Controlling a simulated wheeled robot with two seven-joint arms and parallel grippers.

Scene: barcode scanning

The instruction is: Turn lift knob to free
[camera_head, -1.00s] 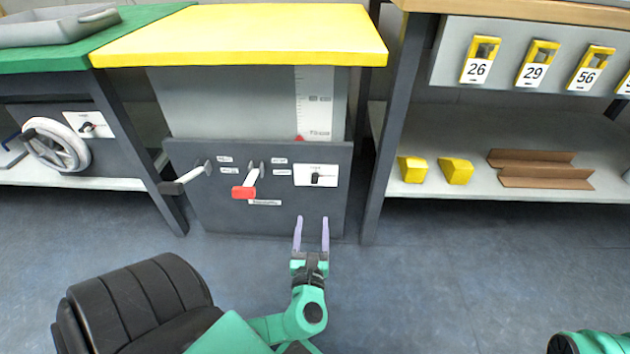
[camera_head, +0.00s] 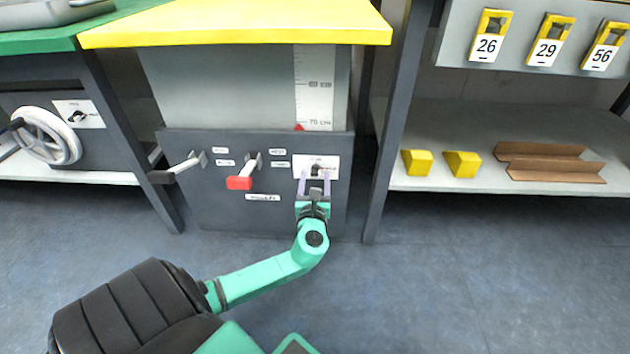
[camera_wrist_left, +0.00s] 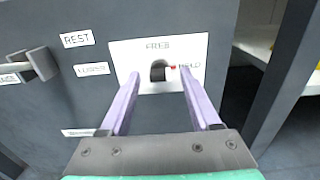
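The lift knob (camera_wrist_left: 158,71) is a small black knob on a white plate (camera_wrist_left: 190,48) labelled FREE above and HOLD at the right. Its red mark points right, to HOLD. The plate is on the dark front panel (camera_head: 225,205) under the yellow-topped lift table. My left gripper (camera_head: 314,178) is at the plate in the head view. In the left wrist view the two purple fingers (camera_wrist_left: 158,82) are spread, with the knob seen between their tips. I cannot tell whether they touch the knob. My right gripper is not in view.
A red-ended lever (camera_head: 240,182) and a black-ended crank (camera_head: 165,176) stick out of the panel left of the knob. A dark table leg (camera_head: 392,130) stands to the right. A shelf at the right holds yellow blocks (camera_head: 462,164) and brown angle pieces (camera_head: 550,160).

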